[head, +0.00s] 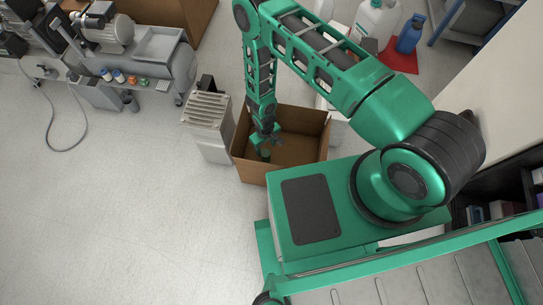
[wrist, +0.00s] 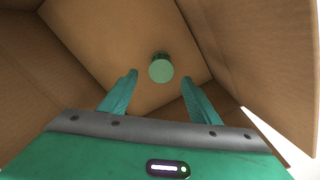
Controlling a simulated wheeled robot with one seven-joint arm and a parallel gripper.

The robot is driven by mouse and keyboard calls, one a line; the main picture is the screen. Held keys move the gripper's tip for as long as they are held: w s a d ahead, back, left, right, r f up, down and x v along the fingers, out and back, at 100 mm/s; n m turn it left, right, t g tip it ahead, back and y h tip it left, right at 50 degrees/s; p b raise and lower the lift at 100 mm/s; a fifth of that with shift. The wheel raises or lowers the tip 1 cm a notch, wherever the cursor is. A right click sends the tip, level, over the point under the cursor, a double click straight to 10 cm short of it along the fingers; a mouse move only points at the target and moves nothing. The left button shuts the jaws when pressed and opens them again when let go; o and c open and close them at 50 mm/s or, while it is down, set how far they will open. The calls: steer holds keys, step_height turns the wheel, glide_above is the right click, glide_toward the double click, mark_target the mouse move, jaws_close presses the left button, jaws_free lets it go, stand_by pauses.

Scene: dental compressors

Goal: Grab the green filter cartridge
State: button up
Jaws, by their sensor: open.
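The green filter cartridge (wrist: 161,68) stands on the bottom of an open cardboard box (wrist: 95,45), seen from above as a pale green round top with a darker rim behind it. My gripper (wrist: 158,90) is open and points down into the box. In the wrist view the cartridge appears just beyond the fingertips, near the middle of the gap, with nothing between the fingers. In the head view my gripper (head: 263,148) is inside the box (head: 300,150), and the cartridge cannot be told clearly from the green fingers there.
A grey slatted unit (head: 208,115) stands close to the left of the box. A compressor (head: 155,60) with small coloured caps is at the upper left. A white jug (head: 375,22) and blue bottle (head: 410,35) stand at the upper right. The floor (head: 120,220) at left is clear.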

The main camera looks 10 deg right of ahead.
mark_target(266, 153)
step_height(266, 153, down, 5)
steer(key=shift+s+f, duration=0.15)
steer(key=shift+f, duration=1.2)
steer(key=shift+s+f, duration=0.15)
steer(key=shift+f, duration=1.2)
steer(key=c, duration=1.2)
